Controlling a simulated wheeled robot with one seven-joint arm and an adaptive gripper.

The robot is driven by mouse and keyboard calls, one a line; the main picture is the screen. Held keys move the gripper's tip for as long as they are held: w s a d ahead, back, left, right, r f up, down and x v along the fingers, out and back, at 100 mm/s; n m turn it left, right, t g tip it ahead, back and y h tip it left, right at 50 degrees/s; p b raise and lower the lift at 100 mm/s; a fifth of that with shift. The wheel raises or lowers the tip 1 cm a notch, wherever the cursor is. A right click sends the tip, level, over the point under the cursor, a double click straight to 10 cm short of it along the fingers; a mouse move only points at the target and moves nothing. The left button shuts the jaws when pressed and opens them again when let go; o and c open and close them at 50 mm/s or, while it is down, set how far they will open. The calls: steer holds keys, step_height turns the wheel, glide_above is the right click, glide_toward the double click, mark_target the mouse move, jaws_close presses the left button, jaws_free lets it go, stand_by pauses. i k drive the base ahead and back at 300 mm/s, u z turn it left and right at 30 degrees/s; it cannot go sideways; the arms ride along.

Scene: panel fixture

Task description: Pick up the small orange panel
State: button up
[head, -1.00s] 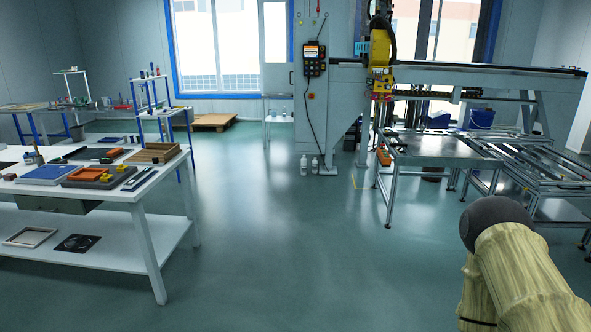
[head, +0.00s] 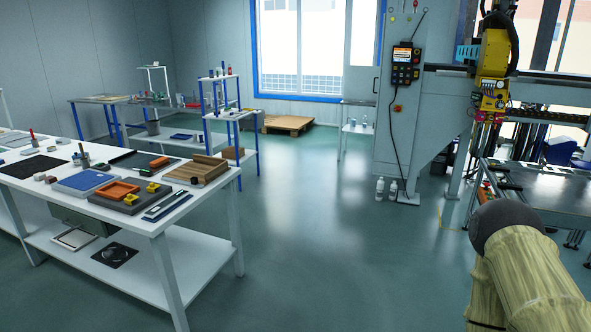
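A small orange panel (head: 118,190), shaped like a shallow tray with a raised rim, lies on a dark grey block (head: 129,207) near the front right of the white workbench (head: 158,225) at the left. Small yellow pieces (head: 153,187) sit beside it on the same block. My gripper is not in view; only a part of my arm shows at the lower right, far from the bench.
A blue panel (head: 85,180), a wooden tray (head: 196,171) and several tools share the bench top. The bench's lower shelf (head: 130,278) holds flat parts. A large machine (head: 409,130) stands at the right. The floor (head: 330,240) between is clear.

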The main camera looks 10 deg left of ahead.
mark_target(117, 191)
steer(key=u, duration=0.85)
steer(key=i, duration=1.35)
steer(key=u, duration=0.9)
